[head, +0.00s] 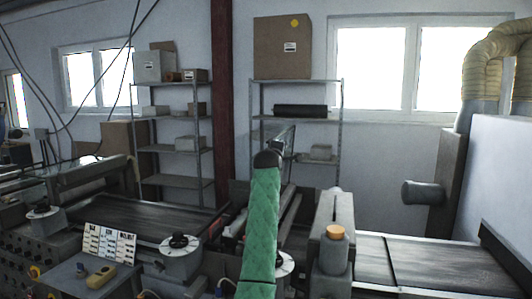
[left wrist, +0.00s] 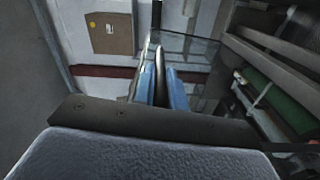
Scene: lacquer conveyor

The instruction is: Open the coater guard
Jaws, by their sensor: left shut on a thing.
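The coater guard is a clear, glassy panel with thin dark edges. In the left wrist view the guard (left wrist: 190,48) stands just beyond my fingers; in the head view a glassy piece of the guard (head: 282,136) shows at the end of my green-sleeved left arm. My left gripper (left wrist: 160,78) has its blue-sided fingers closed together on a dark, narrow part of the guard, likely its handle or edge. In the head view my arm hides the fingers and much of the coater (head: 292,212) behind it. My right gripper is not in view.
A dark conveyor belt (head: 150,218) runs in from the left, and another belt (head: 425,262) continues at right. A grey post with an orange cap (head: 335,232) stands close right of my arm. Shelves (head: 318,130) and a red column (head: 222,90) stand behind.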

